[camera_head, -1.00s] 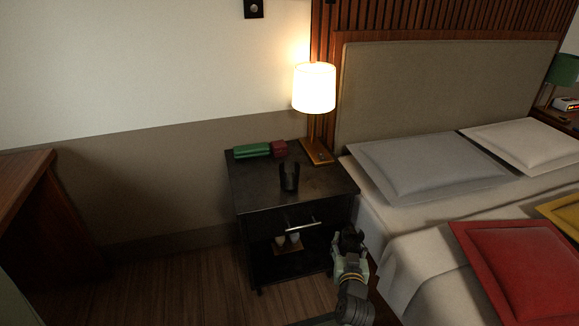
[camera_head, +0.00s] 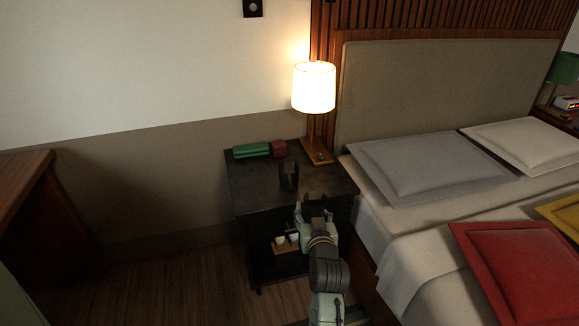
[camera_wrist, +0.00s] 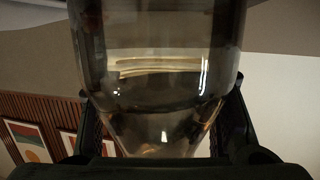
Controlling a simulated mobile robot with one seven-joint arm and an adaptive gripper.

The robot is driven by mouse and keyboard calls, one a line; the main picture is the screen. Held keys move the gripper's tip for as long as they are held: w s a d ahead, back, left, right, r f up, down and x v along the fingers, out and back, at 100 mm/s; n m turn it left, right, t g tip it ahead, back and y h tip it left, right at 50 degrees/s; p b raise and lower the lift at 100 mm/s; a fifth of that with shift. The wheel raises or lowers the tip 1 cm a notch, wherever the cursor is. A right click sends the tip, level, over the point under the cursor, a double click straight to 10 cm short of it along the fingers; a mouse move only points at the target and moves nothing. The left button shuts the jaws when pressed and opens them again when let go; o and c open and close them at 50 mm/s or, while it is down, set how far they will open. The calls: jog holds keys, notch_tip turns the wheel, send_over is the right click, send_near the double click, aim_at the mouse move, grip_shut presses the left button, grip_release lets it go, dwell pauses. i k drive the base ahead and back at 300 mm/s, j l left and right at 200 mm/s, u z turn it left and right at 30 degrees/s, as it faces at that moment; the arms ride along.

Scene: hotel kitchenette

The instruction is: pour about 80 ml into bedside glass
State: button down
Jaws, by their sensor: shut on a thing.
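The bedside glass (camera_head: 289,176), dark and see-through, stands upright on the black nightstand (camera_head: 250,190). My gripper (camera_head: 313,208) is at the nightstand's front right, in front of the glass and a little to its right, apart from it in the picture. In the wrist view my gripper (camera_wrist: 160,115) is shut on a clear glass vessel (camera_wrist: 155,75), with a dark finger on each side. The vessel is wide at the top of that view and narrows toward the bottom. A curved line across it may be liquid; its level is unclear. The vessel is hard to make out in the head view.
A green object (camera_head: 252,150) and a dark red box (camera_head: 279,147) lie at the nightstand's back. A lit lamp (camera_head: 314,88) stands at its back right. Small cups (camera_head: 286,241) sit on the lower shelf. The bed (camera_head: 400,215) borders the right side.

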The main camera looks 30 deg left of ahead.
aim_at(288, 171)
jog(key=i+j, duration=0.3)
jog(key=i, duration=0.15)
jog(key=i+j, duration=0.25)
jog(key=i, duration=0.2)
